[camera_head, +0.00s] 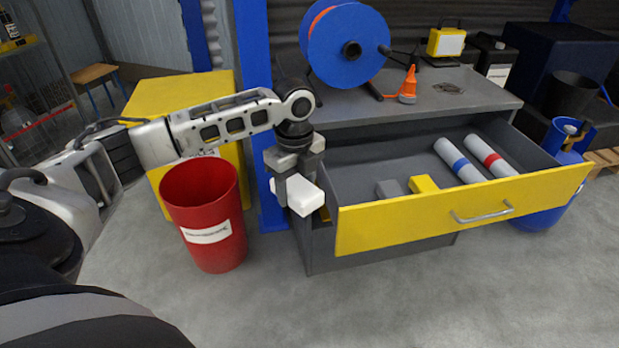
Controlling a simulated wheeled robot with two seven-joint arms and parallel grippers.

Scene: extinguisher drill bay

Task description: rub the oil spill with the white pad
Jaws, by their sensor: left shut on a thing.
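My left gripper (293,186) is shut on the white pad (305,198), a small white block. It holds the pad at the left front corner of the open drawer, below the level of the cabinet top. Whether the pad touches the drawer edge I cannot tell. The oil spill (449,88) looks like a small dark patch on the grey cabinet top (470,101), towards the right, well apart from the pad. My right gripper is out of view.
The yellow-fronted drawer (400,223) stands open with a blue-banded roll (459,160), a red-banded roll (490,156) and two small blocks inside. A blue hose reel (345,48), an orange cone (408,86) and a yellow lamp (446,42) stand on top. A red bin (206,213) is left.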

